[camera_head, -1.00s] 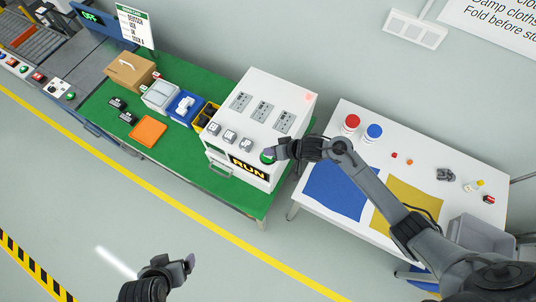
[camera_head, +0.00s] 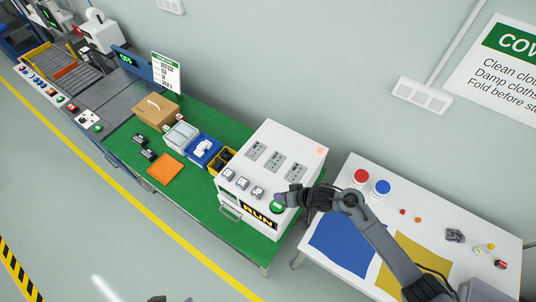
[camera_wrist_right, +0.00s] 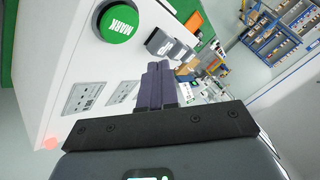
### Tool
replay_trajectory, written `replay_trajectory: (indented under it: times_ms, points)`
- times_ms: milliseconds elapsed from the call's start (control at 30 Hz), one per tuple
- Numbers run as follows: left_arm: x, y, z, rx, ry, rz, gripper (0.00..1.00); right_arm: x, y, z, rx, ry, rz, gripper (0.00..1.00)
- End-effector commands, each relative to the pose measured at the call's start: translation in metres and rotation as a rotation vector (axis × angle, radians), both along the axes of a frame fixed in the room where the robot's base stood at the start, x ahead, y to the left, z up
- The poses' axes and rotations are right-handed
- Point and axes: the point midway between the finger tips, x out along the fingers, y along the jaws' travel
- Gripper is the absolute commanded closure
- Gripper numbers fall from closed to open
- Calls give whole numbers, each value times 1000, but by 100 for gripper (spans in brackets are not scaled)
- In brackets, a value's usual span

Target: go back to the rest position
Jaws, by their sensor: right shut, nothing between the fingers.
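My right gripper (camera_head: 281,199) is at the front right corner of the white control box (camera_head: 292,141), close to its green button (camera_head: 277,207). In the right wrist view the gripper's fingers (camera_wrist_right: 158,84) are together with nothing between them, and the green button, marked MARK (camera_wrist_right: 117,22), is apart from them at the upper left. The box's front display reads RUN (camera_head: 260,215). Of my left arm, only a small dark piece shows at the bottom edge of the head view; its fingers cannot be made out.
The box stands on a green-topped bench (camera_head: 195,205) with an orange mat (camera_head: 166,168), a cardboard box (camera_head: 156,110) and small bins. A white table (camera_head: 455,215) to the right holds a blue cloth (camera_head: 341,243), a yellow cloth (camera_head: 408,263) and two capped containers. The floor in front is clear.

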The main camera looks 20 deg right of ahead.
Motion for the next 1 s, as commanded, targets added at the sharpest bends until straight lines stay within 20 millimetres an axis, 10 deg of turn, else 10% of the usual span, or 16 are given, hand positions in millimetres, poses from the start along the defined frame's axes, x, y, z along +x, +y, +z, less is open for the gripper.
replay_trajectory:
  times_ms: [267,500,667,1000]
  points:
    - [0,-1,0,-4,0,3,12,-35,6,-31,10,66,1,100]
    - [0,0,0,-1,-1,1,12,-129,49,-58,92,155,-41,100]
    - [0,1,0,5,0,-3,12,-172,48,-22,-27,111,-138,100]
    - [0,2,-1,10,1,-6,12,-220,-40,109,-460,131,-148,100]
